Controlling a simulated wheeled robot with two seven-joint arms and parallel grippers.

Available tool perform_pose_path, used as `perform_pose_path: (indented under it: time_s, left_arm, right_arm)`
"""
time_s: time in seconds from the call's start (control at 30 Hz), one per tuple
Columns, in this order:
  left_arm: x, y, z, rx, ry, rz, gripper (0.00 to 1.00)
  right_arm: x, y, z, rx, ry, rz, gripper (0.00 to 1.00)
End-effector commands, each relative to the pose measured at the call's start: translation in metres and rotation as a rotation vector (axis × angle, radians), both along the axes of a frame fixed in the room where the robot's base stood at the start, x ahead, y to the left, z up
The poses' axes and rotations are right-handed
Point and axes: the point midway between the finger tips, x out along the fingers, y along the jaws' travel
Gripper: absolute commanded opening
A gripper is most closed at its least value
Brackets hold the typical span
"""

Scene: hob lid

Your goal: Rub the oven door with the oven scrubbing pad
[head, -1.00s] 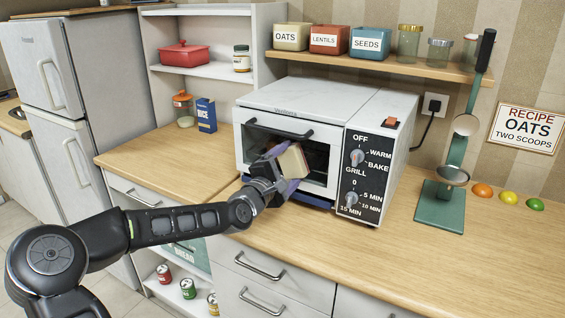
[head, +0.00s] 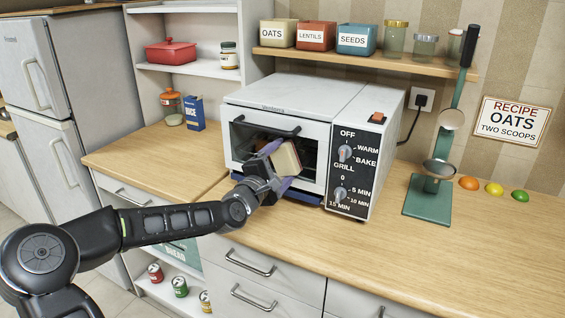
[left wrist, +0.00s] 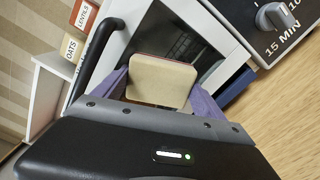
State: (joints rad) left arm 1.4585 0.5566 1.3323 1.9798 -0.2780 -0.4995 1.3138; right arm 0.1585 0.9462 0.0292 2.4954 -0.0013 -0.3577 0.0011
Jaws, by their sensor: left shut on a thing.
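A white toaster oven (head: 300,100) stands on the counter against the wall. Its door (head: 240,148) is closed, with a dark window and a dark handle (head: 266,128) along the top. My left gripper (head: 282,170) is in front of the door, shut on the cream scrubbing pad (head: 285,157), which has a reddish edge. In the left wrist view the pad (left wrist: 161,80) sits between the purple fingers, in front of the dark window (left wrist: 180,40). I cannot tell whether the pad touches the door. My right gripper is not in view.
The oven's knob panel (head: 352,175) is just right of the pad. A green stand with round scoops (head: 428,200) and several coloured balls (head: 493,188) are further right. The wooden counter (head: 450,260) in front is clear. A shelf with jars (head: 360,60) hangs above.

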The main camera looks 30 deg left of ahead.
Motion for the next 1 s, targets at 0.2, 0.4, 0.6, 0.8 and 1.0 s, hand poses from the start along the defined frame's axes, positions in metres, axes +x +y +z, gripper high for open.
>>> perform_pose_path:
  time_s: [0.2, 0.4, 0.6, 0.8, 1.0]
  left_arm:
    - [-0.001, 0.024, 0.003, -0.005, -0.004, 0.009, 0.49]
    - [-0.002, 0.036, 0.002, -0.002, -0.003, 0.008, 0.49]
    - [-0.002, 0.037, 0.001, -0.001, -0.002, 0.005, 0.49]
    - [-0.002, 0.038, 0.001, -0.002, -0.002, 0.005, 0.49]
    - [-0.003, 0.052, 0.001, -0.005, -0.002, 0.007, 0.49]
  right_arm:
    - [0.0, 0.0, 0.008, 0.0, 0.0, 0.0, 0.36]
    - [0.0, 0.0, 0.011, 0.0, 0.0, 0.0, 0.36]
    - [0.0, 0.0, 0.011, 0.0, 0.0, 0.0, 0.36]
    - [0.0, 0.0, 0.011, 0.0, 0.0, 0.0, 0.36]
    - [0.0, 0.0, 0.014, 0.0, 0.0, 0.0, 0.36]
